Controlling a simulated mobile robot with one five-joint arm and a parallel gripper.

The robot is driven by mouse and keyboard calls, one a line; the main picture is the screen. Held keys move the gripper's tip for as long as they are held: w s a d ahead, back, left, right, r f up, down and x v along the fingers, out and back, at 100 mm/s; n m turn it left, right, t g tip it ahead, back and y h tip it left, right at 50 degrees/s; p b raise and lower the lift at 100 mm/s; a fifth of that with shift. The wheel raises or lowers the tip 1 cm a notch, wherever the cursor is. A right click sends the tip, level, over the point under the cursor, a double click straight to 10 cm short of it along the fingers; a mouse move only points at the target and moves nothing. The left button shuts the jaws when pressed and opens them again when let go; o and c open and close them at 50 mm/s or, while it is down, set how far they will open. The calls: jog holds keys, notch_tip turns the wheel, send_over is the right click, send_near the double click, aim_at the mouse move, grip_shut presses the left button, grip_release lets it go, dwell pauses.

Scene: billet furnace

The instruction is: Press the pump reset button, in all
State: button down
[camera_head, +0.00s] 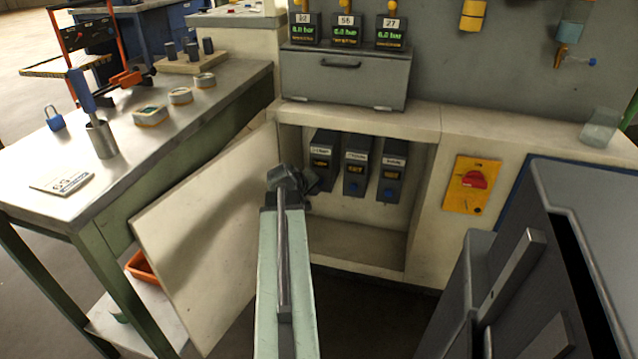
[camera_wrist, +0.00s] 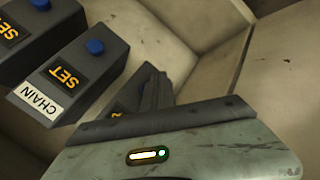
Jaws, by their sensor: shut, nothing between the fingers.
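Three dark control boxes stand in the open cabinet: a left box (camera_head: 323,155), a middle box (camera_head: 357,165) and a right box (camera_head: 392,170). Blue buttons show low on the middle box (camera_head: 352,188) and the right box (camera_head: 388,195). The lower part of the left box is hidden by my gripper (camera_head: 308,182), which is shut and empty in front of it. In the wrist view my shut fingers (camera_wrist: 156,90) overlap one box (camera_wrist: 127,98), whose button is hidden. The box beside it reads CHAIN (camera_wrist: 40,98). I cannot read a pump label.
The cabinet door (camera_head: 205,235) stands open to the left. A workbench (camera_head: 185,120) with a blue padlock (camera_head: 54,118) and a cup (camera_head: 101,138) is further left. A red switch (camera_head: 474,180) is right of the opening. A grey drawer (camera_head: 345,75) sits above.

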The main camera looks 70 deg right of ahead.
jog(key=shift+d, duration=0.95)
dwell(1.3)
jog(key=shift+d, duration=0.4)
jog(key=shift+w+d, duration=0.1)
jog(key=shift+d, duration=0.35)
dwell(0.5)
dwell(0.3)
jog(key=shift+a, duration=0.85)
jog(key=a, duration=0.5)
jog(key=shift+s, duration=0.2)
